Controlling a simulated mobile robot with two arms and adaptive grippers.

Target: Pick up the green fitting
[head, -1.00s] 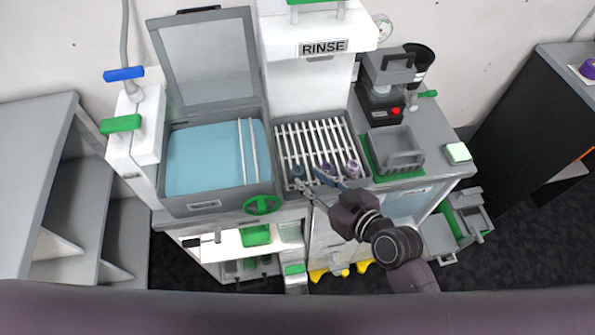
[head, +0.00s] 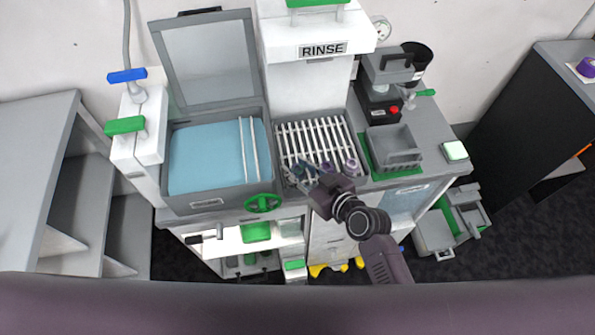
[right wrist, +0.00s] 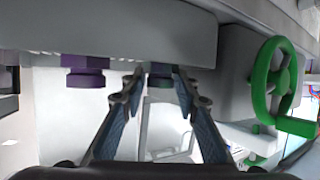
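The green fitting (right wrist: 160,80) is a small dark green-teal piece in the right wrist view. It is against the edge of a grey slab, between the two fingers of my right gripper. In the head view its spot at the front left of the slatted rinse rack (head: 316,130) is largely covered by my right gripper (head: 294,175). The right fingers are apart, one on each side of the fitting, and I see no clear contact. My left gripper is not in view.
A green handwheel (head: 263,203) is close to the left of my right gripper. A blue-lined basin (head: 205,160) lies left.

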